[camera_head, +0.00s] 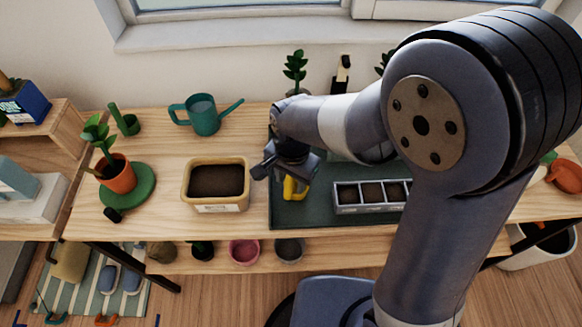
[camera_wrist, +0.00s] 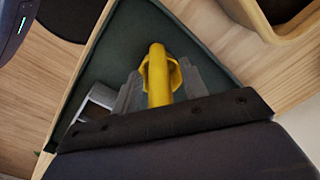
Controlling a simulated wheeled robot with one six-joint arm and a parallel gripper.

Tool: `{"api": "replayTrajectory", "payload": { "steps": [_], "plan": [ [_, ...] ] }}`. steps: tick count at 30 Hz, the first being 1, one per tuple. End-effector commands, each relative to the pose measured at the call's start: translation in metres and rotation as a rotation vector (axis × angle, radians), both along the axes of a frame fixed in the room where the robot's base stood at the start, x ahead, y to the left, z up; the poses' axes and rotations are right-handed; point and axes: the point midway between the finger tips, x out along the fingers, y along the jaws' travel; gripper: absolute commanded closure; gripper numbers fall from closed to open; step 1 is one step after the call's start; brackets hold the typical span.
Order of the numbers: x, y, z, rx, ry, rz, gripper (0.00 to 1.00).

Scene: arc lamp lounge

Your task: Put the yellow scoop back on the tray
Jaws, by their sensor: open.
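The yellow scoop (camera_head: 294,189) is over the left part of the dark green tray (camera_head: 292,214), just below my gripper (camera_head: 286,166). In the wrist view, the scoop (camera_wrist: 158,72) lies between the two grey fingers of my gripper (camera_wrist: 162,84), with the green tray (camera_wrist: 128,32) behind it. The fingers stand apart on either side of the scoop. The scoop appears to rest on the tray, but its lower contact is not clear. My gripper and arm hide part of the scoop and much of the tray.
A soil-filled planter box (camera_head: 218,205) stands close left of the tray. A sectioned seed box (camera_head: 348,207) sits on the tray's right. A teal watering can (camera_head: 205,115) and a potted plant (camera_head: 117,174) on a green disc are farther left. The wooden bench front is clear.

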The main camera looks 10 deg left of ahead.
Motion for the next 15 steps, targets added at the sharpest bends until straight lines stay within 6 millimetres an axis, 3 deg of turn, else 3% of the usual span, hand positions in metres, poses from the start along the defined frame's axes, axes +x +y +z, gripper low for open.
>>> {"api": "replayTrajectory", "payload": {
  "steps": [15],
  "plan": [
    [0.0, -0.003, 0.1, 0.003, -0.004, 0.0, 0.59]
  ]
}}
